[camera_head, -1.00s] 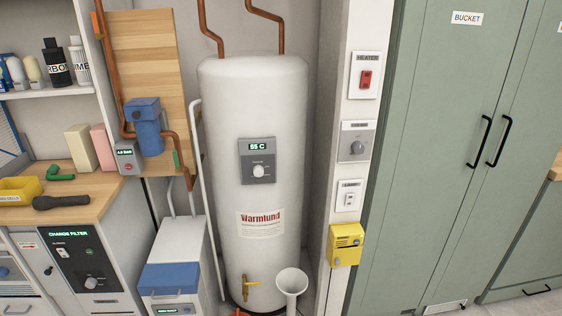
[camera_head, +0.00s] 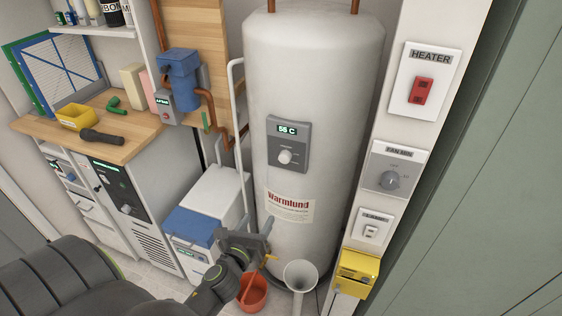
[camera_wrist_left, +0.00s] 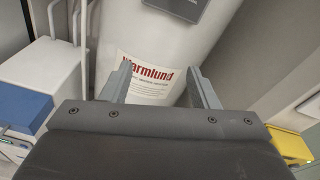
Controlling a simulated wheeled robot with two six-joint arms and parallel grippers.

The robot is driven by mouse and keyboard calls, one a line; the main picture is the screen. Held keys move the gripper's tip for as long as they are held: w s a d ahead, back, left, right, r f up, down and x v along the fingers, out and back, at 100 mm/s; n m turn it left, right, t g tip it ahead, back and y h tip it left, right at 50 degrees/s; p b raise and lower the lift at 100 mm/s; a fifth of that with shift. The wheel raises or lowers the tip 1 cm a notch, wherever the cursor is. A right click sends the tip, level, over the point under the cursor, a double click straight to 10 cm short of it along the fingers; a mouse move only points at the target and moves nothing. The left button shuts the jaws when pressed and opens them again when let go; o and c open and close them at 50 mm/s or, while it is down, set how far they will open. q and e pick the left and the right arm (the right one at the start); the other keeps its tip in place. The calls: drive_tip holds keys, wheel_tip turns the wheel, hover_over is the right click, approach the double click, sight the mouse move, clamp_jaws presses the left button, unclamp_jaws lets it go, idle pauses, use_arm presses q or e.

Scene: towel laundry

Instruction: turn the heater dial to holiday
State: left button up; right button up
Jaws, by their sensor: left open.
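The white heater tank (camera_head: 315,100) stands upright in the middle of the head view. Its grey control panel (camera_head: 288,145) has a small lit display (camera_head: 287,129) reading about 55 C and a round whitish dial (camera_head: 286,157). The dial's markings are too small to read. My left gripper (camera_head: 267,240) is open and empty, below the panel near the lower front of the tank. In the left wrist view its two fingers (camera_wrist_left: 160,84) stand apart before the Warmlund label (camera_wrist_left: 147,70). Only the panel's lower edge (camera_wrist_left: 183,8) shows there; the dial is out of frame. My right gripper is not visible.
A wall strip at right carries a red HEATER switch (camera_head: 422,90), a grey fan dial (camera_head: 391,180) and a yellow box (camera_head: 356,272). A white funnel (camera_head: 300,275) and an orange bucket (camera_head: 253,294) stand low. A blue-lidded white box (camera_head: 196,226) is left of the tank.

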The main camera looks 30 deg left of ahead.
use_arm(q)
wheel_tip(320, 180, up, 7)
drive_tip(key=m+t, duration=0.2)
drive_tip(key=m, duration=0.1)
approach(284, 160)
drive_tip(key=x, duration=0.8)
drive_tip(key=shift+w+a, duration=0.1)
drive_tip(key=shift+w, duration=0.2)
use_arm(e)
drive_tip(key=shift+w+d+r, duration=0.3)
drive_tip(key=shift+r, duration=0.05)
use_arm(q)
drive_tip(key=shift+g, duration=0.3)
drive_tip(key=c, duration=1)
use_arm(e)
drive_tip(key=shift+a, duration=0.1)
